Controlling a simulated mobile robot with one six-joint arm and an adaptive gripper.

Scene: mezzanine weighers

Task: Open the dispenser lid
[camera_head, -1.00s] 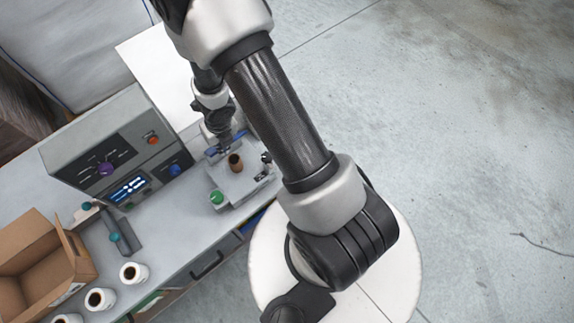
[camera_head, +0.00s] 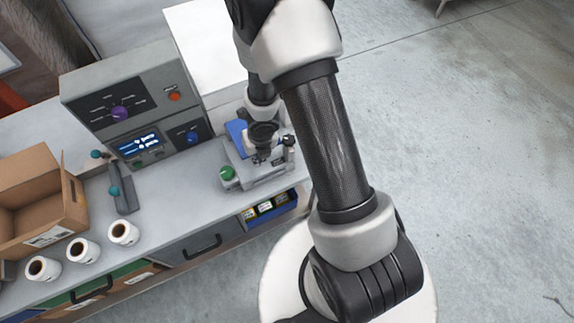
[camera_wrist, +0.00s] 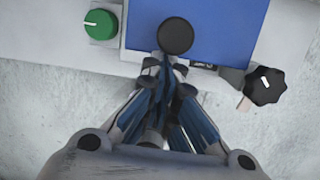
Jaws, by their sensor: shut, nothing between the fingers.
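The dispenser is a pale grey unit (camera_head: 262,172) on the bench, with a green knob (camera_head: 227,173) at its left and a black knob (camera_wrist: 265,86) at its right. Its blue lid (camera_head: 236,130) shows partly behind my wrist. In the wrist view the lid (camera_wrist: 225,30) is a flat blue panel with a round black handle (camera_wrist: 175,37). My gripper (camera_wrist: 165,64) is shut and empty, its tips just below the handle and at the panel's lower edge. I cannot tell whether they touch. In the head view my gripper (camera_head: 261,158) is over the dispenser, and my wrist hides much of it.
Small coloured packs (camera_head: 265,207) sit below the dispenser.

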